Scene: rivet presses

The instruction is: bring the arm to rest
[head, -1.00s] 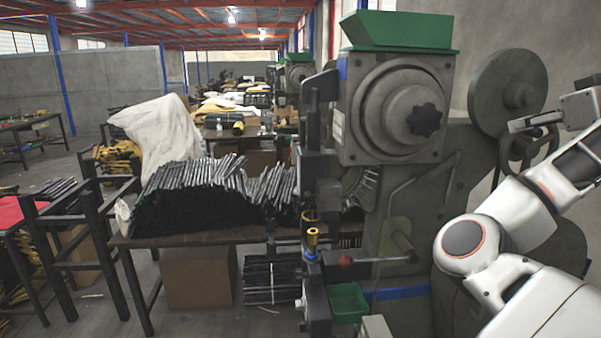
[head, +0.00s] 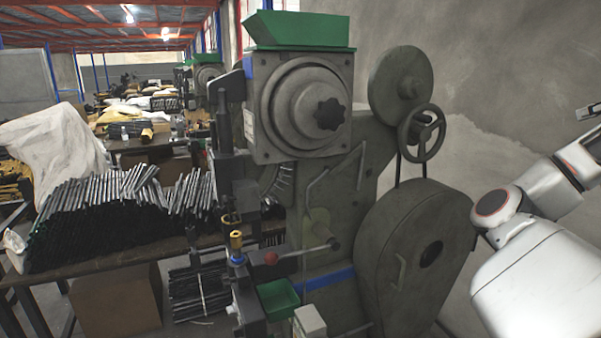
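My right arm (head: 545,225), white with a grey joint cap, comes in from the right edge of the head view and is bent upward. Only a small grey part of my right gripper (head: 589,112) shows at the right edge. The rest is cut off by the frame, so its opening cannot be told. It is apart from the rivet press (head: 330,190), to the right of the handwheel (head: 422,133). My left gripper is not in view.
The large grey-green press has a green hopper (head: 300,31) on top and a green bin (head: 279,299) low in front. A table (head: 90,260) piled with dark metal strips (head: 110,215) stands to its left. A bare wall (head: 500,80) is behind on the right.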

